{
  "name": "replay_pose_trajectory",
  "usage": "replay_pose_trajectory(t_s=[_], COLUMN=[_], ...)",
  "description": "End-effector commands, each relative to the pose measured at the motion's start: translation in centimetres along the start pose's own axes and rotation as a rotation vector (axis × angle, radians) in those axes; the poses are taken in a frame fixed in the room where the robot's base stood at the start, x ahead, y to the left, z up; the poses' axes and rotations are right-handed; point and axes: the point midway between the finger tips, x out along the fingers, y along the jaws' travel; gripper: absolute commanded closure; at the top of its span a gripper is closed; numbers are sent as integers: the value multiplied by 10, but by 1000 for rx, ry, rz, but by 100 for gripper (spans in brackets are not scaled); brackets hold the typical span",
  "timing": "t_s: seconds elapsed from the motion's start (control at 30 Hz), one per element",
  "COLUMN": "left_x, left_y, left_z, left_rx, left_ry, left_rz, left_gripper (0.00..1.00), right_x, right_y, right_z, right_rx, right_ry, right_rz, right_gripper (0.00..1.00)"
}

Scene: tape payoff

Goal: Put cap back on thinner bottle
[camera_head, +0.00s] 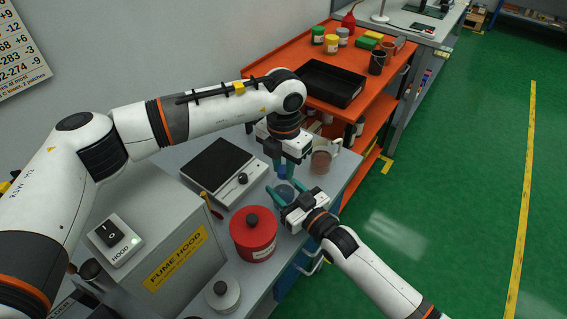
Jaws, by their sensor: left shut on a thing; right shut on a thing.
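The thinner bottle (285,193) is a small bluish, see-through vessel on the grey bench, partly covered by my grippers. My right gripper (294,192) comes in from the lower right, with its teal fingers around the bottle and shut on it. My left gripper (287,169) points down from above, just behind and over the bottle. It is shut on a small blue piece, which looks like the cap (285,173) and is mostly hidden between the fingers. I cannot tell whether the cap touches the bottle's neck.
A red can (253,240) and a white round container (222,295) stand in front-left. A black-topped plate device (217,165) lies left. A pinkish jug (322,161) stands close at right. The fume hood box (150,240) and orange cart (281,62) bound the space.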

Motion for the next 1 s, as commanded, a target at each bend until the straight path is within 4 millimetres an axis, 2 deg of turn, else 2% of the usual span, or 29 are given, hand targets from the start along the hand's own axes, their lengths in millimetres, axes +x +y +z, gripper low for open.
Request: replay_pose_trajectory(t_s=[0.13, 0.3, 0.33, 0.43, 0.77, 1.0], left_x=[0, 0, 0, 0, -2, -29], left_y=[-1, -1, -1, 0, 0, -1], left_z=[0, 0, 0, 0, 0, -1], left_rx=[264, 276, 275, 275, 274, 274], left_ry=[-1, -1, 0, 0, 0, 3], left_rz=[-2, -1, -1, -1, -1, -3], left_gripper=[100, 100, 70, 54, 53, 53], right_x=[0, 0, 0, 0, 0, 0], right_y=[0, 0, 0, 0, 0, 0], right_z=[0, 0, 0, 0, 0, 0], right_rx=[0, 0, 0, 0, 0, 0], right_ry=[1, 1, 1, 1, 1, 1], right_rz=[0, 0, 0, 0, 0, 0], right_gripper=[100, 100, 100, 100, 100, 100])
